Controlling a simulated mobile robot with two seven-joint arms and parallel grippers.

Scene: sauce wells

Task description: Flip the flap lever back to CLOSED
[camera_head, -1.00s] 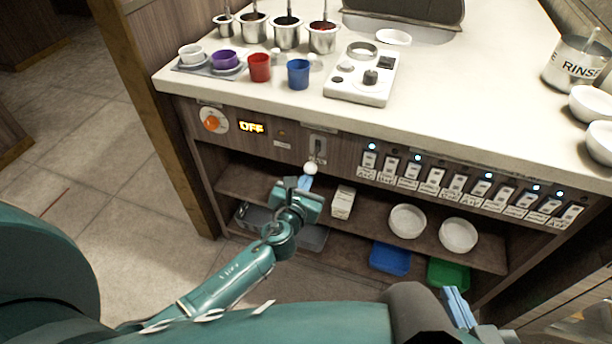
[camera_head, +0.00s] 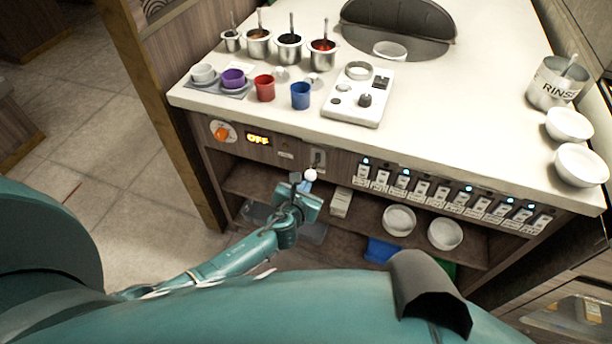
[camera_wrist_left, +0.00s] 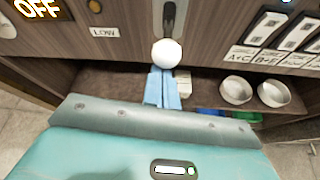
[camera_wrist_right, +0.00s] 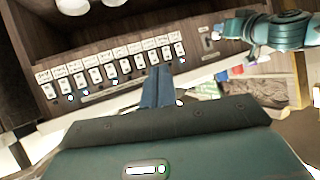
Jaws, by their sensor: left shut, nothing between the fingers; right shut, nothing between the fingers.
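The flap lever has a white ball knob (camera_head: 311,174) that hangs low at the front of a slotted plate (camera_head: 318,157) on the wooden counter front. In the left wrist view the knob (camera_wrist_left: 167,53) sits at the end of a dark shaft pointing down. My left gripper (camera_head: 306,186) is shut and empty, its blue fingertips just below the knob; I cannot tell whether they touch it. My right gripper shows only in the right wrist view (camera_wrist_right: 157,72), shut and empty, away from the lever. No CLOSED marking is readable.
An orange knob (camera_head: 222,132) and an OFF display (camera_head: 258,139) are left of the lever. A row of labelled switches (camera_head: 422,190) is to its right. Cups and sauce pots stand on the countertop (camera_head: 440,120) above. White bowls (camera_head: 399,220) sit on the shelf below.

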